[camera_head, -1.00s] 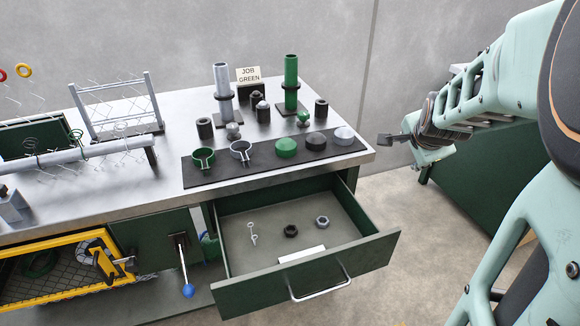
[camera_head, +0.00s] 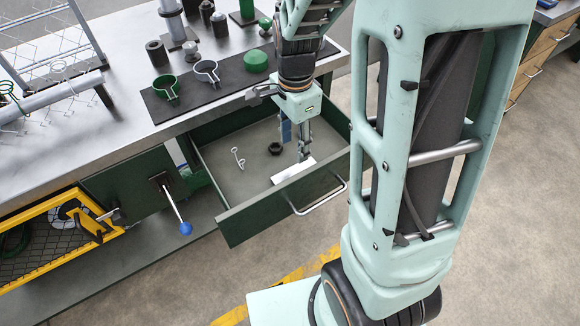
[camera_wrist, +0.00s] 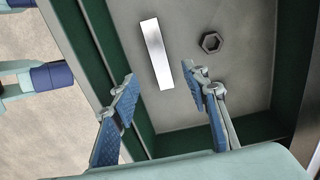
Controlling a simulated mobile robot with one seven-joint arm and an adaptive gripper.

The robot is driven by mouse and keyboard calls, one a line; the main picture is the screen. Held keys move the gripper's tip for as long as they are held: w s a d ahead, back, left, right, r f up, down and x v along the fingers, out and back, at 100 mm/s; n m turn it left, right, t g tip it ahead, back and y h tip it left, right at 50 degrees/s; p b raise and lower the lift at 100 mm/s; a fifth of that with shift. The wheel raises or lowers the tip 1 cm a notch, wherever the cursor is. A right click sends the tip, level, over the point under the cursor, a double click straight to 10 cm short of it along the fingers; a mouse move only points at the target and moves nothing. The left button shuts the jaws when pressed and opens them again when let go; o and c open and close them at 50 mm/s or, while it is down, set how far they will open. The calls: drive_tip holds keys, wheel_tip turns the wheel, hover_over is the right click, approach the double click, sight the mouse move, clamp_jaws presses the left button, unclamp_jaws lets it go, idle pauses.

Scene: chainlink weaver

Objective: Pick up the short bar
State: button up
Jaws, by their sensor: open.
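The short bar (camera_head: 292,171), a pale flat bar, lies on the floor of the open drawer (camera_head: 240,222), near its front panel. In the wrist view the bar (camera_wrist: 156,54) lies on the drawer floor, ahead of the gap between my fingertips. My gripper (camera_head: 295,142) points down into the drawer, and one finger overlaps the bar's far edge in the head view. In the wrist view my gripper (camera_wrist: 163,86) is open with nothing between its blue-padded fingers. I cannot tell how high the fingertips are above the bar.
A dark nut (camera_head: 275,149) and a small white eye-shaped part (camera_head: 238,157) lie in the drawer. The wrist view shows a hex nut (camera_wrist: 211,42) near the bar. The drawer's walls stand around my gripper. A blue-knobbed lever (camera_head: 185,228) is left of the drawer.

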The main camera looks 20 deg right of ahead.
hover_over(293, 170)
wheel_tip(293, 170, down, 4)
drive_tip(key=shift+d+f+b, duration=0.15)
drive_tip(key=shift+f+b, duration=0.05)
drive_tip(key=shift+b, duration=0.25)
wheel_tip(293, 170, down, 5)
drive_tip(key=shift+s+f+b, duration=0.1)
drive_tip(key=shift+b, duration=0.65)
drive_tip(key=shift+a, duration=0.2)
clamp_jaws()
